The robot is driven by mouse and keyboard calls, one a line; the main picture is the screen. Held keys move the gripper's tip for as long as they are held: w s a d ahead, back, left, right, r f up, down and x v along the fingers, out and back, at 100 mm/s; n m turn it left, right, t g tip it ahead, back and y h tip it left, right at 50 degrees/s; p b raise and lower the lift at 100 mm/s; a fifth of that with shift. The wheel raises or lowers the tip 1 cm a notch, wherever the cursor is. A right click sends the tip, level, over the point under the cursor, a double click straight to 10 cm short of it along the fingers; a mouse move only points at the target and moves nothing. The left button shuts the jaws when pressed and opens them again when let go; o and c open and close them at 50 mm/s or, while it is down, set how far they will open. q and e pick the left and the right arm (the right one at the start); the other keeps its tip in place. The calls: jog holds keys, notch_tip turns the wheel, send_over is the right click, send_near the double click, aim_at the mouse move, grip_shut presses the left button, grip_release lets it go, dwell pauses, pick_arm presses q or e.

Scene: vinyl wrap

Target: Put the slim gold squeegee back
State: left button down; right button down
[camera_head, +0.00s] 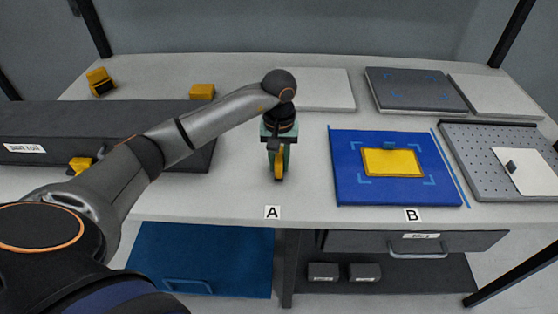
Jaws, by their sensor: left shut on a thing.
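My left arm reaches in from the left across the table. My left gripper (277,163) points down above the bare tabletop, behind the label A. It is shut on a slim gold piece (280,167), which looks like the gold squeegee; the fingers hide part of it. I cannot tell whether its lower end touches the table. A yellow rectangular piece (393,162) lies on the blue panel (350,191), inside light-blue corner marks. My right gripper is not in view.
A long dark box (40,122) with yellow blocks around it is at the left, partly behind my arm. Pale and dark panels (412,90) lie at the back. A perforated grey board (478,178) with a white card is at the right. Label A (272,212) marks clear tabletop.

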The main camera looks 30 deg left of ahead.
aim_at(279, 155)
pick_arm(q)
jog(key=c, duration=0.7)
grip_release()
notch_tip(279, 155, up, 12)
jog(key=shift+r, duration=0.1)
